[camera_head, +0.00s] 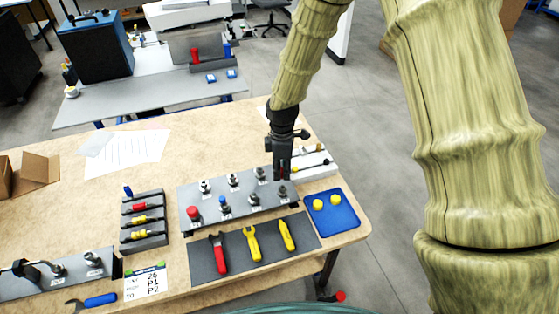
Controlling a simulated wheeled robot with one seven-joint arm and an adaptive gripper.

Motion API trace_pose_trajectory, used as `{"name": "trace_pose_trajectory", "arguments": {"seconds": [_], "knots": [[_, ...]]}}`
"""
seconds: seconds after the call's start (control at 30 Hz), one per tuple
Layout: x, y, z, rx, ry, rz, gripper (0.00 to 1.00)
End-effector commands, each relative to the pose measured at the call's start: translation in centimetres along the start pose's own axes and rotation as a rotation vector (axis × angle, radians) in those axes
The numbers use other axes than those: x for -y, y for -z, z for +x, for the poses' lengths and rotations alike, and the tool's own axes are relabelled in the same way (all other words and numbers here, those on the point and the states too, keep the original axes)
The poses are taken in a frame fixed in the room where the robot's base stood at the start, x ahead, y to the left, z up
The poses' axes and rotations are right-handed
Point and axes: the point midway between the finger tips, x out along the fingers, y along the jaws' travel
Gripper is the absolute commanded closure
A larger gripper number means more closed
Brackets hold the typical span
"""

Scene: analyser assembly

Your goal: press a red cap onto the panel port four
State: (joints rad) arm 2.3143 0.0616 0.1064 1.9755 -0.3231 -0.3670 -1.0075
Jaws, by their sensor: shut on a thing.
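The grey panel (240,205) lies on the wooden table and carries two rows of metal ports with small labels. A red cap (193,213) sits on the front-left port, and a blue cap (224,204) is on the port to its right. My gripper (283,176) points down over the right end of the panel, behind the front-right port (282,190). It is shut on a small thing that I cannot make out. The gripper hides part of the panel's back-right corner. I cannot tell whether the held thing touches a port. The port numbers are too small to read.
A blue tray (349,228) with yellow caps stands right of the panel. A dark mat (203,268) with red and yellow tools lies in front. A rack (141,243) of coloured parts stands left. Papers (125,153) lie back left.

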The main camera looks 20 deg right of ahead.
Motion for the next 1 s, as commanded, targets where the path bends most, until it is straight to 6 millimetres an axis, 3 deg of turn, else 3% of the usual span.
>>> {"name": "trace_pose_trajectory", "arguments": {"seconds": [1.0], "knots": [[0.0, 0.0, 4.8, 0.001, 0.0, 0.001, 0.8]]}}
